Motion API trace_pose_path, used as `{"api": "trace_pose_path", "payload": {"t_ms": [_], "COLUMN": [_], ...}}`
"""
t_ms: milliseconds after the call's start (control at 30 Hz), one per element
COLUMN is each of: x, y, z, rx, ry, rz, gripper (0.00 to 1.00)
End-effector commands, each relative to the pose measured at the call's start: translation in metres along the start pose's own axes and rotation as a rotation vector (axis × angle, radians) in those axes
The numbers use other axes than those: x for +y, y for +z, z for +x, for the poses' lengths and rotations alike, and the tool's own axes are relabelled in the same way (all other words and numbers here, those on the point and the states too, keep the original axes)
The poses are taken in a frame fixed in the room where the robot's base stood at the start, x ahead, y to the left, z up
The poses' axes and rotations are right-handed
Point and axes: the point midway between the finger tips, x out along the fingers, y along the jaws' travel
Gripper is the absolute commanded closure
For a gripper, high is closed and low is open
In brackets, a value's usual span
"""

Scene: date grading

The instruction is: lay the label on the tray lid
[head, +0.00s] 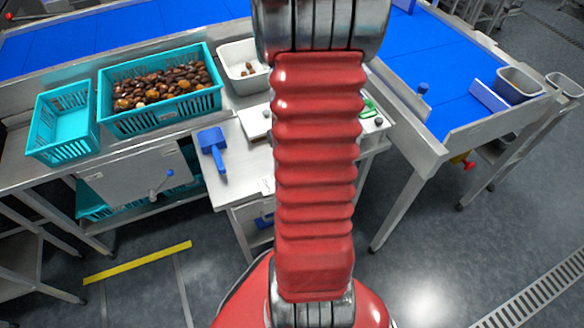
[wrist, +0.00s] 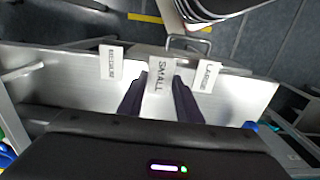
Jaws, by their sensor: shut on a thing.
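In the wrist view, my gripper (wrist: 161,84) has its two dark fingers on either side of a white label reading SMALL (wrist: 160,75), and it is shut on that label. A label reading MEDIUM (wrist: 111,62) is to the left and one reading LARGE (wrist: 205,76) to the right, both at the edge of a pale metal surface (wrist: 75,85). In the head view my red arm hides the gripper and the held label. A pale flat piece (head: 255,121) shows partly beside my arm on the small table; I cannot tell whether it is the tray lid.
A teal crate of dates (head: 160,120), an empty teal crate (head: 62,145) and a white tub (head: 228,50) stand along the bench. A blue scoop (head: 213,145) lies on the small table (head: 235,190). Blue belts run behind and to the right. Open floor lies in front.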

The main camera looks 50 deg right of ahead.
Motion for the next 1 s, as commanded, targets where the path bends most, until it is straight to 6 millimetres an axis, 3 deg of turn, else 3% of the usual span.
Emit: {"api": "trace_pose_path", "payload": {"t_ms": [200, 433, 1000], "x": [0.0, 0.0, 0.0], "y": [-0.002, -0.001, 0.0], "z": [-0.037, -0.063, -0.069], "rx": [0.005, 0.003, 0.0], "ry": [0.002, 0.001, 0.0], "rz": [0.0, 0.0, -0.001], "gripper": [0.92, 0.92, 0.92]}}
